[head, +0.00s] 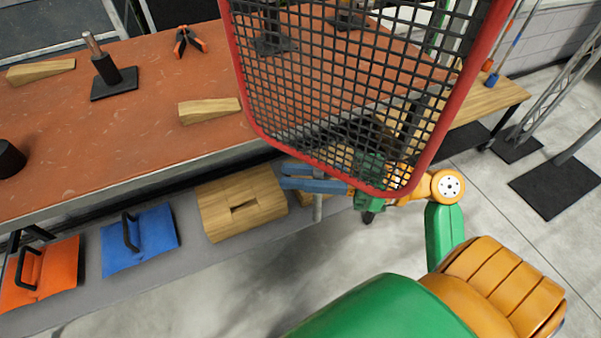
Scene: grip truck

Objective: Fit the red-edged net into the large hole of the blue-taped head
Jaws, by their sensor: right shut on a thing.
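The red-edged net (341,80) is a black mesh in a red frame, held up large in front of the workbench. It stands near upright, its top cut off by the picture. My right gripper (303,178) is at the net's lower edge, its blue-grey fingers shut around a short grey stem (318,208) below the frame. The net partly covers the gripper and wrist. I cannot make out the blue-taped head or its large hole in this view. My left gripper is not in view.
The red-brown bench top (150,120) holds wooden wedges (210,110), a black plate with a pin (113,80) and an orange-tipped clamp (189,40). A wooden box (240,203), blue bag (140,238) and orange bag (40,273) sit below. The floor at right has bare room.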

